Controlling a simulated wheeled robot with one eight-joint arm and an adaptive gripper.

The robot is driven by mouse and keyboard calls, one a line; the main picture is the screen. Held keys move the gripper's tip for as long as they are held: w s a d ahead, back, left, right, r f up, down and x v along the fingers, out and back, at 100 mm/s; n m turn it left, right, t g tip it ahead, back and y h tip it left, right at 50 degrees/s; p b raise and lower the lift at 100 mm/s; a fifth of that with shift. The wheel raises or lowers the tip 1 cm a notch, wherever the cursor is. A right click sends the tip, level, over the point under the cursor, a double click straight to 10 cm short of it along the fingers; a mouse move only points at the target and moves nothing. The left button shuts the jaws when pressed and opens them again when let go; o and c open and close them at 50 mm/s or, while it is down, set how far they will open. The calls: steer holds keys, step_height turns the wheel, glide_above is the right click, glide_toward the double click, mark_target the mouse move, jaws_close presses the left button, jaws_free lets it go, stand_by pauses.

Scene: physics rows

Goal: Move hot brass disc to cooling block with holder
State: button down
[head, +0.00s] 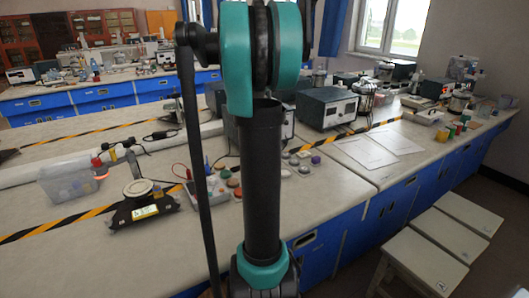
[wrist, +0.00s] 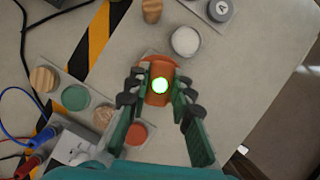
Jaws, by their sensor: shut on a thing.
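In the wrist view my gripper (wrist: 160,88) is shut on an orange-brown piece (wrist: 161,66), with dark finger pads on both sides of it. A white disc (wrist: 186,41) lies just beyond, apart from the fingers. No block is clearly recognizable as the cooling block. In the head view my arm hides the gripper and what it holds.
A strip with a green disc (wrist: 75,97) and other round pieces lies left of my gripper. A wooden cylinder (wrist: 152,10) stands at the top. In the head view a black stand (head: 140,208) and a clear bin (head: 72,181) stand left; papers (head: 365,152) lie right.

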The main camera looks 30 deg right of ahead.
steer(key=shift+f, duration=0.15)
steer(key=shift+f, duration=2.45)
steer(key=shift+f, duration=0.65)
stand_by(0.6)
steer(key=shift+r, duration=0.1)
steer(key=shift+r, duration=3.4)
